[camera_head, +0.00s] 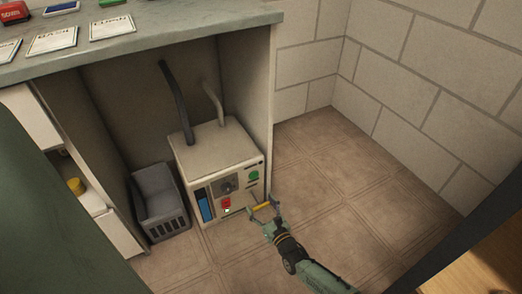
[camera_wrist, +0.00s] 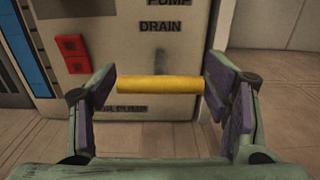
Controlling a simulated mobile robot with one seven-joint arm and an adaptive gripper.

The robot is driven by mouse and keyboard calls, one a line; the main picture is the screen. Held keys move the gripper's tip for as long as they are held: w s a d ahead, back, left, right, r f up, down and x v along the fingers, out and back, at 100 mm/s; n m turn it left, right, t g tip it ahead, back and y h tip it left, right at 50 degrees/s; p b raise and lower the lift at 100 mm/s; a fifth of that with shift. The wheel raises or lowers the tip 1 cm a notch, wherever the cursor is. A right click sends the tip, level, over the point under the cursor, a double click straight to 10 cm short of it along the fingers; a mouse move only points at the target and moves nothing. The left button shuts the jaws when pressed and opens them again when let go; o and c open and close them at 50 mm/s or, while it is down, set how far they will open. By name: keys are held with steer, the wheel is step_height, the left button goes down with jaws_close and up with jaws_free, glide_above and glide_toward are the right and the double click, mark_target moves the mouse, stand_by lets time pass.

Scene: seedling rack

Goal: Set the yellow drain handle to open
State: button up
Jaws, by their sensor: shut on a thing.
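The yellow drain handle (camera_head: 262,207) is a short horizontal bar at the lower right of the front of a white machine (camera_head: 217,160). In the wrist view the yellow handle (camera_wrist: 160,84) lies level between the two purple-padded fingers of my gripper (camera_wrist: 160,95), with the word DRAIN above it. My gripper (camera_head: 264,211) is shut on the handle, with a finger at each end of the bar. The handle's mount behind the bar is hidden.
A red switch (camera_wrist: 73,53) is left of the handle. A grey basket (camera_head: 163,204) stands left of the machine, under the counter (camera_head: 150,40). Two hoses rise from the machine's top. The tiled floor (camera_head: 340,170) to the right is clear.

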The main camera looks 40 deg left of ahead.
steer(key=shift+s+d, duration=0.1)
steer(key=shift+d, duration=0.1)
steer(key=o, duration=1.7)
steer(key=v, duration=1.2)
steer(key=shift+f, duration=0.1)
